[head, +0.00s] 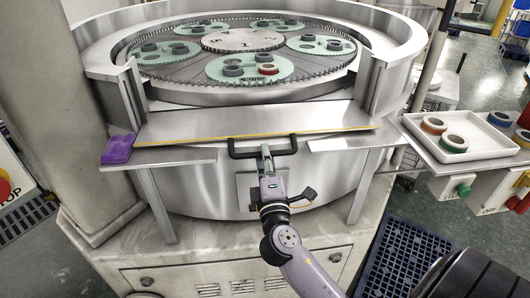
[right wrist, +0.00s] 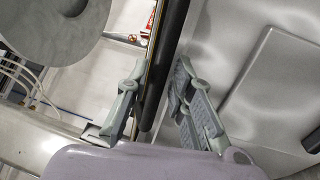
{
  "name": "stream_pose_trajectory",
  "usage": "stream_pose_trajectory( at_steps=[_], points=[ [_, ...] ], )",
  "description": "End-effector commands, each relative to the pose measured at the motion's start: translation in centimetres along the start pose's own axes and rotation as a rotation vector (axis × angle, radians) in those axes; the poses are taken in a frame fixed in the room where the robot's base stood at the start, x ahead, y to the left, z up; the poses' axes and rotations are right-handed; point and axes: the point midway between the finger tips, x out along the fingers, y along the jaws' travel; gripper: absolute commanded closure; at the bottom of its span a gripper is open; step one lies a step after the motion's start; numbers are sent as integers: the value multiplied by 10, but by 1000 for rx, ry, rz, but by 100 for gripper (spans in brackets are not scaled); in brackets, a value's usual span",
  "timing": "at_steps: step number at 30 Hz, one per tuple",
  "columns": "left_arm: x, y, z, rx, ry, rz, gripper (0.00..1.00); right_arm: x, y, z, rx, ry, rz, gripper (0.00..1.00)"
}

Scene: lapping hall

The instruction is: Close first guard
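The first guard (head: 250,122) is a wide flat metal sheet with a yellow front edge, in the head view at the front of the round lapping machine. It lies lowered and slopes towards me, leaving the opening above it uncovered. Its black handle (head: 236,153) projects from the front edge; in the right wrist view it is a dark bar (right wrist: 169,65). My right gripper (head: 266,152) is at the middle of the handle. In the right wrist view its fingers (right wrist: 158,88) stand on both sides of the bar, drawn in close to it. My left gripper is not in view.
Geared carriers (head: 330,47) with dark and red rings lie on the machine's plate. A purple block (head: 118,149) lies left of the guard. A white tray (head: 465,152) with rings stands on a shelf at right, above green and red buttons. A blue grate (head: 405,262) lies on the floor.

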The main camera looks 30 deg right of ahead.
Motion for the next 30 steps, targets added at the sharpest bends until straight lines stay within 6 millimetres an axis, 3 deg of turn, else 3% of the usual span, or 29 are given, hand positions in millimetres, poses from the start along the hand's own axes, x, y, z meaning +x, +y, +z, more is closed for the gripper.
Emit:
stream_pose_trajectory(
  at_steps=[5, 14, 30],
  points=[
    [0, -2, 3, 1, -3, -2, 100, 0, 0, 0, 0, 0, 0, 79],
    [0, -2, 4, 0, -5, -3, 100, 0, 0, 0, 0, 0, 0, 99],
    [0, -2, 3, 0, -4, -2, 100, 0, 0, 0, 0, 0, 0, 100]
  ],
)
